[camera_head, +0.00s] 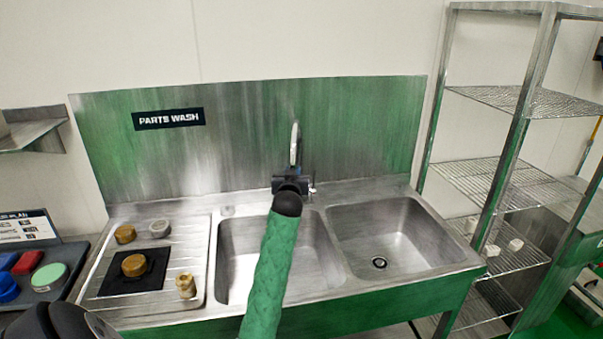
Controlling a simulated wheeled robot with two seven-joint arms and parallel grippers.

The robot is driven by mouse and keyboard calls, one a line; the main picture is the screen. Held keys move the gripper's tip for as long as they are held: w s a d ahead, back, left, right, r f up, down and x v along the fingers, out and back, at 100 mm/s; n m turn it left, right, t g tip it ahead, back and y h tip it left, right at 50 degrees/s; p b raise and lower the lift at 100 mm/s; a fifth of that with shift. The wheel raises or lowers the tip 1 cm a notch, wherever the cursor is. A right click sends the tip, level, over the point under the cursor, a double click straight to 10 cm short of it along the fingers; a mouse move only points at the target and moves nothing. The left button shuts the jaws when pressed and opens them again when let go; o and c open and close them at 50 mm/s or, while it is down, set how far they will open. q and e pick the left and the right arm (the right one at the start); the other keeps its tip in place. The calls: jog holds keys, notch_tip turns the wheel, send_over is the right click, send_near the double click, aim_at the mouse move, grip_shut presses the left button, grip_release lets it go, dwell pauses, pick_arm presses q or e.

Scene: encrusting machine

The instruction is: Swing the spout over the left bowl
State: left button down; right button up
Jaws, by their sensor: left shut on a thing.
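The metal spout (295,146) stands up as a thin curved tube in front of the backsplash, near the divider between the two bowls. My left gripper (292,182) is at the spout's lower part and shut on it; my wrist and green-sleeved arm hide the fingertips and the tap's base. My right gripper is not in view.
The ribbed drainboard (202,232) left of the bowls carries brass-coloured parts, a grey part and a black mat (112,283). A dark tray (72,257) with coloured pieces is at the far left. A wire shelf rack (520,115) stands close on the right.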

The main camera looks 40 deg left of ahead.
pick_arm(q)
jog(key=shift+s+a, duration=0.3)
jog(key=shift+a, duration=0.15)
jog(key=s+a+m+t+h, duration=0.1)
jog(key=s+a+h, duration=0.1)
jog(key=a, duration=0.3)
jog(key=shift+s+a+m, duration=0.2)
jog(key=shift+a+m, duration=0.1)
jog(key=shift+a, duration=0.1)
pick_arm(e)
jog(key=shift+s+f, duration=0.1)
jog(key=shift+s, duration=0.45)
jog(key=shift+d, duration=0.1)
pick_arm(q)
jog(key=c, duration=1.3)
grip_release()
